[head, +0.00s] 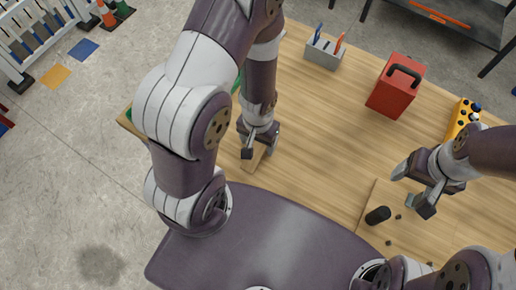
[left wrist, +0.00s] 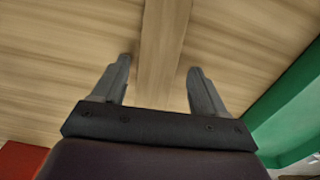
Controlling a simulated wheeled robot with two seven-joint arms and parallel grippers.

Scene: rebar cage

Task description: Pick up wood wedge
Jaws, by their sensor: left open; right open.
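The wood wedge (head: 252,160) is a light brown wooden piece on the table, partly hidden under my left gripper in the head view. In the left wrist view the wedge (left wrist: 163,50) runs lengthwise between the two open fingers, with a gap on each side. My left gripper (head: 259,147) is open over the wedge, and its fingers also show in the left wrist view (left wrist: 160,75). My right gripper (head: 412,188) is open and empty above the right part of the table, near a black cylinder (head: 378,215).
A red toolbox (head: 396,86), a grey holder with tools (head: 324,52) and a yellow device (head: 462,118) stand along the far side of the wooden table (head: 310,140). A green object (left wrist: 290,115) lies close beside my left gripper. The table's middle is clear.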

